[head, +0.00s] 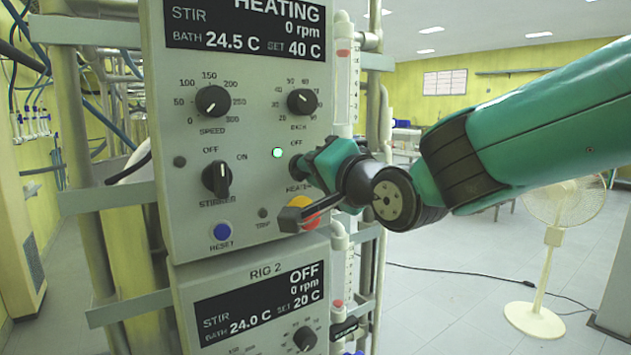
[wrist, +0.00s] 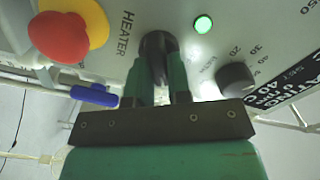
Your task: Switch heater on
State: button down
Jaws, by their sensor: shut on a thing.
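The heater knob (wrist: 158,46) is a dark round knob beside the HEATER label on the grey upper control panel (head: 245,130). My gripper (wrist: 158,80) is shut on this knob, one finger on each side. In the head view my gripper (head: 312,168) reaches the panel from the right and hides the knob and part of its lettering. The green lamp (head: 278,152) above is lit, and it also glows in the wrist view (wrist: 203,24). The display (head: 246,28) reads HEATING, 0 rpm, bath 24.5 C, set 40 C.
The stirrer knob (head: 216,179), blue reset button (head: 222,231), speed dial (head: 213,101) and bath dial (head: 302,101) share the panel. A red and yellow stop button (wrist: 66,33) is close to my gripper. The Rig 2 panel (head: 262,270) sits below. A fan (head: 563,205) stands at right.

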jog(key=shift+m, duration=0.4)
jog(key=c, duration=1.1)
grip_release()
jog(key=shift+o, duration=0.2)
